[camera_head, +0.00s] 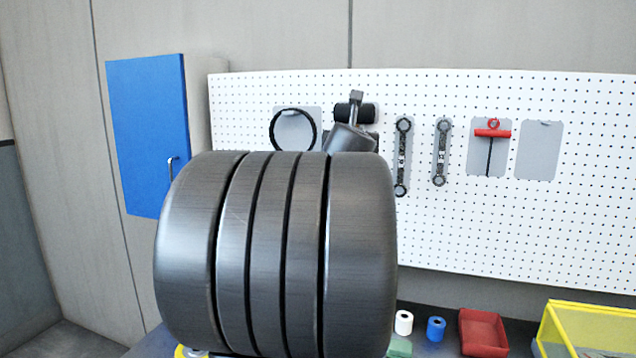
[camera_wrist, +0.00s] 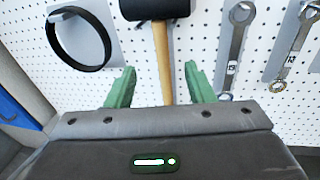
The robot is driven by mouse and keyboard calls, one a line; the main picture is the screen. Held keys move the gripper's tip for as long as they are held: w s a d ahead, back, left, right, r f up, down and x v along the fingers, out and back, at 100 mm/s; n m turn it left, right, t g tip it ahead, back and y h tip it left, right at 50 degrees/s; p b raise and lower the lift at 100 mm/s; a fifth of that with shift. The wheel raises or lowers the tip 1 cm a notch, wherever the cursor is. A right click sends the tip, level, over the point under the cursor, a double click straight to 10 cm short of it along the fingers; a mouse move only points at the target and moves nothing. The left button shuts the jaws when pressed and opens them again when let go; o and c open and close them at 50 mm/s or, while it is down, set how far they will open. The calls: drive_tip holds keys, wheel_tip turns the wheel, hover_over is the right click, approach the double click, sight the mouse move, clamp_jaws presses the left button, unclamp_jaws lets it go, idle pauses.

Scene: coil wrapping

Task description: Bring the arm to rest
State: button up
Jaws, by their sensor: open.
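My gripper (camera_wrist: 160,70) shows in the wrist view with its two green fingers spread wide. Nothing is held between them. It faces the white pegboard (camera_wrist: 215,60), and the wooden handle of a black-headed mallet (camera_wrist: 160,52) shows between and beyond the fingers. I cannot tell the exact distance from the fingers to the handle. In the head view, a dark piece that looks like part of my arm stands up behind the large grey-black coil (camera_head: 270,250). The gripper's fingers cannot be made out there.
The coil, in several side-by-side bands, fills the foreground. On the pegboard hang a black ring (camera_head: 293,130), two wrenches (camera_head: 403,157) (camera_head: 441,152) and a red-handled tool (camera_head: 492,133). A red tray (camera_head: 483,333) and yellow bin (camera_head: 590,325) stand lower right. A blue cabinet door (camera_head: 148,130) is left.

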drive_tip(key=r+p+x, duration=0.1)
drive_tip(key=p+x, duration=0.1)
drive_tip(key=x, duration=1.1)
drive_tip(key=shift+w+f, duration=0.4)
drive_tip(key=shift+d, duration=0.15)
drive_tip(key=shift+f, duration=0.15)
